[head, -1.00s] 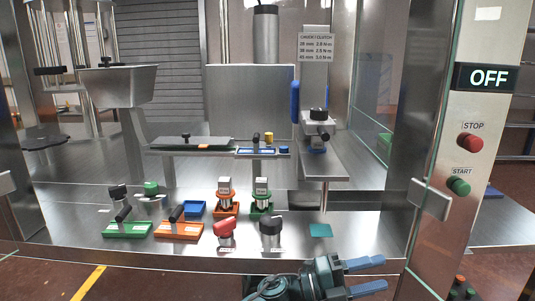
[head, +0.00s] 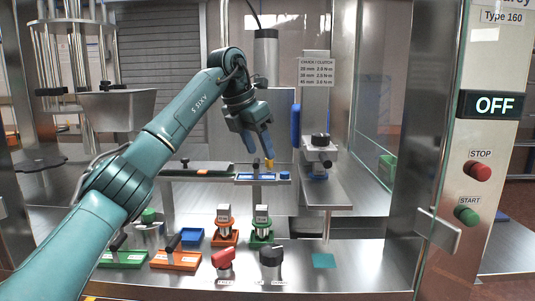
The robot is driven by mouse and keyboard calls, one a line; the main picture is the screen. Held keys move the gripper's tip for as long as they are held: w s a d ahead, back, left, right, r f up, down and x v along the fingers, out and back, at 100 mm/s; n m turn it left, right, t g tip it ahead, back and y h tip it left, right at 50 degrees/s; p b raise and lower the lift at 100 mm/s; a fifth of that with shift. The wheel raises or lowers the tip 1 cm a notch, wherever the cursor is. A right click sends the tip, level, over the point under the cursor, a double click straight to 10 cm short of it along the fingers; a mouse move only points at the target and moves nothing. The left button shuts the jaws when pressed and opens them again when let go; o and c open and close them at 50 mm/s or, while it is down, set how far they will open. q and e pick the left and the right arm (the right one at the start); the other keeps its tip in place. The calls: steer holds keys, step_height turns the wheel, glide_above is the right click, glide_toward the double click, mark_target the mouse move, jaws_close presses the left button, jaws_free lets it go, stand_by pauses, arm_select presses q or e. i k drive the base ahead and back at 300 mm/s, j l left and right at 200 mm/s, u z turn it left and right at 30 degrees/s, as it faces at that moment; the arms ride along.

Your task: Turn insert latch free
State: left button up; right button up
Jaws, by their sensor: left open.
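The insert (head: 255,178) is a narrow blue-edged plate at the middle of the station, beyond the front deck. A small yellow piece (head: 269,163), which looks like its latch, stands on it. A blue knob (head: 285,175) is at its right end. My left gripper (head: 260,155) points down over the insert, with its blue fingers apart. The fingertips are right at the yellow piece and partly hide it. I cannot tell whether they touch it or whether it stands between them. My right gripper is not in view.
A steel stand with a black knob (head: 320,141) rises close on the right. Green and orange holders, a red knob (head: 222,259) and a black knob (head: 271,256) fill the front deck. The control panel reads OFF.

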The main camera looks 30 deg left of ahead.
mark_target(269, 164)
steer(key=i+j, duration=0.65)
steer(key=i, duration=0.1)
